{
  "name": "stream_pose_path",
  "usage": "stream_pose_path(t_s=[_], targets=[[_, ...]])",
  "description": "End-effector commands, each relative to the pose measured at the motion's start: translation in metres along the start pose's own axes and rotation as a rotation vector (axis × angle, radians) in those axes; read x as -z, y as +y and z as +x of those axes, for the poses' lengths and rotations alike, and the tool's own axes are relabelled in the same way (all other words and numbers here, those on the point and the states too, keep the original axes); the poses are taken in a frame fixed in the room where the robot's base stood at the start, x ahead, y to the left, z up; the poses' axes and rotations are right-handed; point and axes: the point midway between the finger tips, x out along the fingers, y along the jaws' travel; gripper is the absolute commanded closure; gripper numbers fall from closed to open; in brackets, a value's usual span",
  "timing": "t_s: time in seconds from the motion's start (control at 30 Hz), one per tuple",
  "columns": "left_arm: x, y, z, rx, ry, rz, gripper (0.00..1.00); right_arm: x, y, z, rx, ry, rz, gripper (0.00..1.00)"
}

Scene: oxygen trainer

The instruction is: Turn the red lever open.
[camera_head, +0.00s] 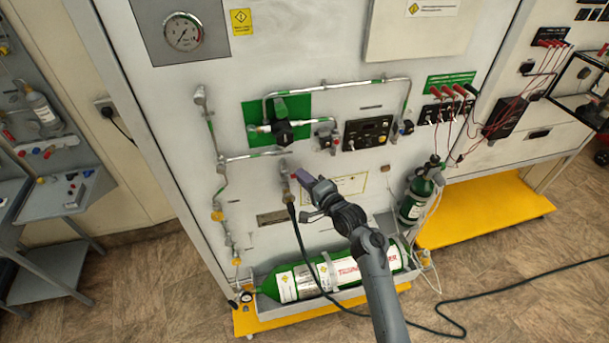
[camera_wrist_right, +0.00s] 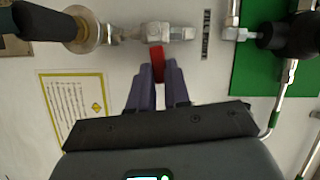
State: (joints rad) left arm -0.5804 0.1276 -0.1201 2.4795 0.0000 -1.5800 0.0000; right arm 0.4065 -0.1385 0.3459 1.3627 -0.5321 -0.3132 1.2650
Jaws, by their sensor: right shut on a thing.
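The red lever (camera_wrist_right: 158,63) sits on a silver pipe fitting (camera_wrist_right: 130,33) on the panel. My right gripper (camera_wrist_right: 158,84) is shut on the lever, its two purple fingers on either side of it in the right wrist view. Only the lever's upper part shows there; the rest is between the fingers. In the head view my right gripper (camera_head: 298,177) reaches the fitting at the middle of the white panel, and the lever is mostly hidden by the fingers. My left gripper is not in view.
A black hose (camera_head: 297,232) hangs from the fitting close beside my right gripper. A green gas cylinder (camera_head: 313,278) lies in the tray below, and a smaller green cylinder (camera_head: 417,197) stands to the right. A pressure gauge (camera_head: 183,32) is at the upper left.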

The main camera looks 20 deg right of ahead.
Motion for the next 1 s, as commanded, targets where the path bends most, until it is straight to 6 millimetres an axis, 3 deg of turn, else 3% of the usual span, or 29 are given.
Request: stream_pose_path(t_s=[0.03,0.4,1.0], targets=[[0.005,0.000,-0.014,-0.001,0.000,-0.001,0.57,0.001,-0.009,-0.001,-0.018,-0.001,-0.037,1.00],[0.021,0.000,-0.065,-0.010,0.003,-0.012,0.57,-0.003,-0.026,0.001,-0.148,-0.002,-0.354,1.00],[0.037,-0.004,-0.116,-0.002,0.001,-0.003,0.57,-0.020,-0.046,0.008,-0.365,-0.002,-0.881,1.00]])
